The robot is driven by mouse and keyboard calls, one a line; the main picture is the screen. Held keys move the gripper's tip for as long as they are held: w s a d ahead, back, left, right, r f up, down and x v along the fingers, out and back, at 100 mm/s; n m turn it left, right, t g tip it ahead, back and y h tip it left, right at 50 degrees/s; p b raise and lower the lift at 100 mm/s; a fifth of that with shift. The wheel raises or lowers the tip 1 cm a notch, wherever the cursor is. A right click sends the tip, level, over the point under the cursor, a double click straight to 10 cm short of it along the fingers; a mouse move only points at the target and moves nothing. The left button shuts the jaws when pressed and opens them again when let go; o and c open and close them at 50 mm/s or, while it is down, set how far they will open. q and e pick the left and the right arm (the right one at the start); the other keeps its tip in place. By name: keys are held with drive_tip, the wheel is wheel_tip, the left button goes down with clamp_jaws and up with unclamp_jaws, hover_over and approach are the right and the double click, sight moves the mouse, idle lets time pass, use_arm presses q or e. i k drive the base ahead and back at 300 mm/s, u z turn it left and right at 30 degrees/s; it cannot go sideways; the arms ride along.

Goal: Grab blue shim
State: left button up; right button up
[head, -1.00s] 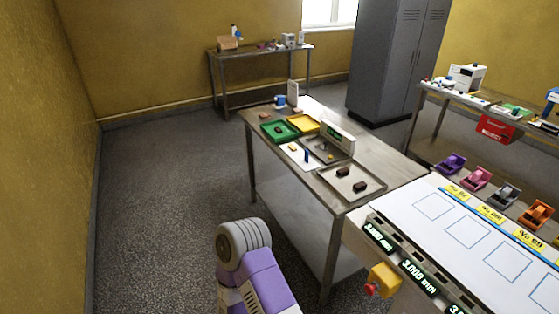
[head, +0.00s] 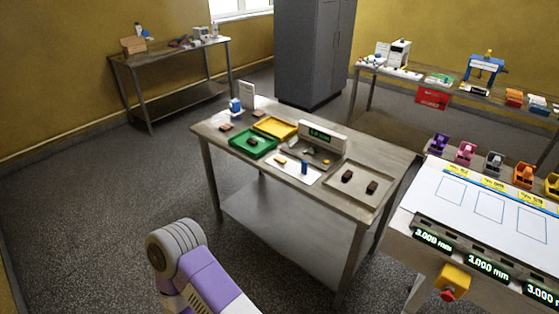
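I cannot single out a blue shim with certainty. A small upright blue piece (head: 304,167) stands at the front edge of the metal table, by a white sheet (head: 287,169). A larger blue-and-white item (head: 235,106) stands at that table's back left corner. Part of my purple and grey arm shows at the lower left, well short of the table. Neither gripper is in view.
The metal table (head: 338,203) also bears a green tray (head: 266,149), a yellow tray (head: 291,136), a display unit (head: 335,143) and a grey tray (head: 384,202) with two dark pieces. A white-topped bench (head: 510,228) stands at right. Floor at left is clear.

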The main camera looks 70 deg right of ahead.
sight(305, 164)
drive_tip(key=z, duration=0.5)
drive_tip(key=i, duration=1.75)
drive_tip(key=z, duration=1.9)
drive_tip(key=i, duration=0.85)
drive_tip(key=z, duration=0.75)
